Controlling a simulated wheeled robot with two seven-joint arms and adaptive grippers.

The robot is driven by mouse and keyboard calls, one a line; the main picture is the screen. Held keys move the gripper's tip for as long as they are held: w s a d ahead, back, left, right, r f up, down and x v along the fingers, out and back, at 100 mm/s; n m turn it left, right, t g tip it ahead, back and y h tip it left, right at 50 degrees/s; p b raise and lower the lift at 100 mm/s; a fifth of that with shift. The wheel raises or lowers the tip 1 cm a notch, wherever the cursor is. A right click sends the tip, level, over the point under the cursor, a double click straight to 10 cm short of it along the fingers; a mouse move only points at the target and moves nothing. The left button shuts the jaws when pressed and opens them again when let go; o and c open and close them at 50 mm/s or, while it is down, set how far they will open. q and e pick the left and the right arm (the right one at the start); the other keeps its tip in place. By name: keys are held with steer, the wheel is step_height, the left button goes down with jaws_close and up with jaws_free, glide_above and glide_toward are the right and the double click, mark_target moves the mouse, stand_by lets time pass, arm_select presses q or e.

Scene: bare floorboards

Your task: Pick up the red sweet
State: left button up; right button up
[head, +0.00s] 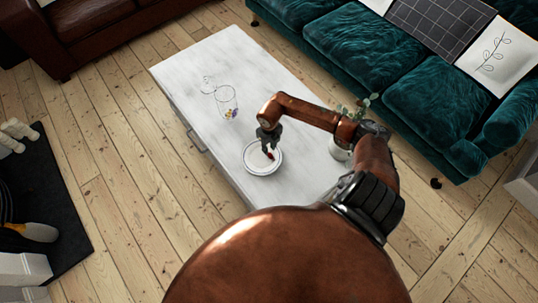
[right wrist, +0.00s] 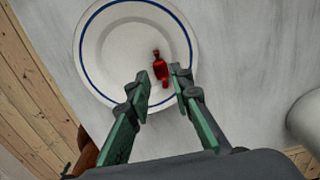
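The red sweet (right wrist: 161,68) lies on a white plate with a blue ring (right wrist: 95,65). In the head view the sweet (head: 270,155) shows as a small red spot on the plate (head: 253,167), just below my right gripper (head: 268,140). In the right wrist view my right gripper (right wrist: 158,82) is open. Its two green-padded fingertips are apart, with the sweet showing in the gap and a little beyond them. I cannot tell the exact height of the fingertips above the plate. My left gripper is not in view.
The plate stands on a pale table (head: 195,65). A glass jar (head: 227,103) with coloured sweets stands farther back, a clear lid (head: 208,84) beside it. A potted plant (head: 341,151) stands right of the plate. A teal sofa (head: 370,50) lies beyond the table.

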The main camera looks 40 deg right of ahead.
mark_target(270, 154)
step_height(270, 154, down, 4)
steer(key=shift+s+f+b, duration=0.15)
steer(key=shift+f+b, duration=0.1)
steer(key=shift+b, duration=0.35)
steer(key=shift+r, duration=0.1)
steer(key=shift+c, duration=0.7)
steer(key=shift+c, duration=1.3)
